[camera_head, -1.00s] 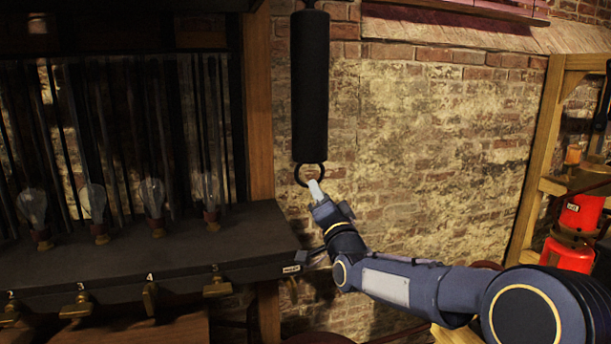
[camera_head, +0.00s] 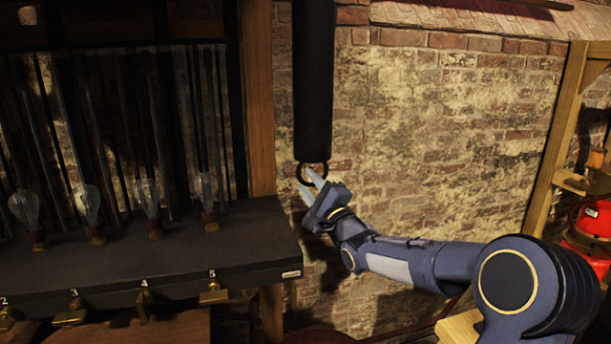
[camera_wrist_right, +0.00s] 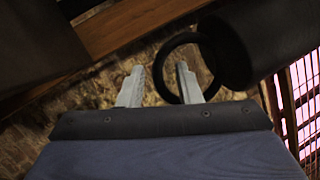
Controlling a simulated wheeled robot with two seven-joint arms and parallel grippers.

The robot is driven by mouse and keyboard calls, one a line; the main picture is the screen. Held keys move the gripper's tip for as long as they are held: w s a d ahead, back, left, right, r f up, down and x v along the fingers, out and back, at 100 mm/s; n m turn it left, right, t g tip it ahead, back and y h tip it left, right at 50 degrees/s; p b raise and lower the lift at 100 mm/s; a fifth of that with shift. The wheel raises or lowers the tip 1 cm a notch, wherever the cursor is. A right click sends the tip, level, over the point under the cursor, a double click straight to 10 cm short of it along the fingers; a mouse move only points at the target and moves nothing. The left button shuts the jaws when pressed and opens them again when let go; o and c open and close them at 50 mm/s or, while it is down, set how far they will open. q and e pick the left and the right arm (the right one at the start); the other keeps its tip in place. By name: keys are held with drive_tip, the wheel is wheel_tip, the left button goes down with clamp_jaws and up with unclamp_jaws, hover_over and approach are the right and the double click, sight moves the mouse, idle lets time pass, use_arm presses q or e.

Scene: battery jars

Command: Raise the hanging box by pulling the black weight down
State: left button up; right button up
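The black weight (camera_head: 313,85) is a long dark cylinder hanging upright before the brick wall in the head view; its top is out of frame. A black ring (camera_head: 300,170) hangs from its lower end. My right gripper (camera_head: 307,187) is at the ring with its fingers apart. In the right wrist view the ring (camera_wrist_right: 160,65) reaches between the open fingers (camera_wrist_right: 160,78), and one fingertip shows against the ring's opening. Whether a finger touches it, I cannot tell. The weight (camera_wrist_right: 275,40) fills the upper right there. I cannot make out the hanging box. My left gripper is not in view.
A dark bench (camera_head: 150,252) with several glass bulbs and brass levers stands left of the weight, beside a wooden post (camera_head: 258,100). A wooden shelf (camera_head: 560,130) with a red lantern (camera_head: 592,222) stands at the right. The brick wall (camera_head: 430,140) between is bare.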

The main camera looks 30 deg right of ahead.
drive_tip(key=shift+x, duration=1.2)
clamp_jaws()
